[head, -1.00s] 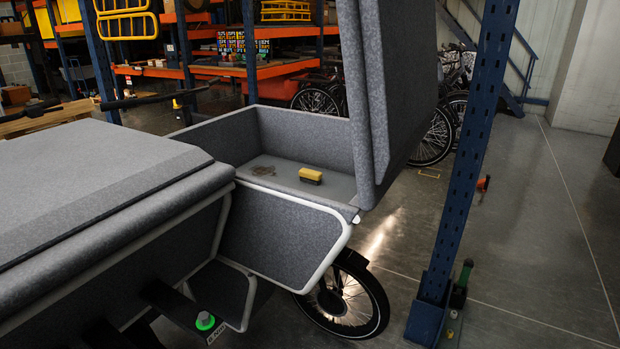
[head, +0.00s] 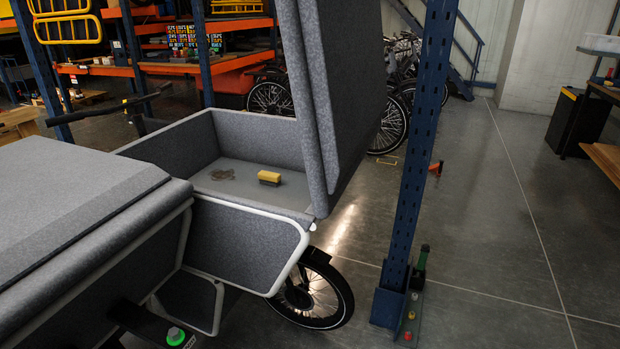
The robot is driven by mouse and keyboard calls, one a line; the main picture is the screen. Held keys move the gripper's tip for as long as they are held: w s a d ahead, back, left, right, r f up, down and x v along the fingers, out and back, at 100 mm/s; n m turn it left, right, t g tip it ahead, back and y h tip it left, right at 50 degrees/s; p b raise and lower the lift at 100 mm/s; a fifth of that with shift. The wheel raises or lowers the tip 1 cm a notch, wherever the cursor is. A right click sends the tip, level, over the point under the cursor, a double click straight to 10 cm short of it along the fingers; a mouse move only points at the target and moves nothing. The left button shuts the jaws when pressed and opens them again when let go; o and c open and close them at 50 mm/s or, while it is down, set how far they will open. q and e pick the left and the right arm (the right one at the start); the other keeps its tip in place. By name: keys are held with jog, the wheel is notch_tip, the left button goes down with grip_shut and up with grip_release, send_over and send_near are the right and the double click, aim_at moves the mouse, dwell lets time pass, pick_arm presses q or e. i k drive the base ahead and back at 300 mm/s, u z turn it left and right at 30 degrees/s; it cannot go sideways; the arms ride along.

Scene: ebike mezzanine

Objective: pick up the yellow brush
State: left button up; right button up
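The yellow brush (head: 269,177) lies on the floor of the grey felt cargo box (head: 235,234) of a bike, in the head view. It has a yellow top and dark bristles underneath. A brown stain (head: 222,174) is beside it on the left. The box's raised grey lid panel (head: 345,85) stands upright along its right side. Neither of my grippers is in view.
Another grey cargo box (head: 75,215) with a closed lid fills the left foreground. Open floor (head: 500,230) lies to the right. Shelving and parked bikes are behind.

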aim_at(269, 178)
jog(key=z, duration=1.4)
jog(key=i, duration=5.65)
jog(key=u, duration=2.8)
jog(key=i, duration=3.2)
jog(key=u, duration=1.65)
jog(key=i, duration=1.3)
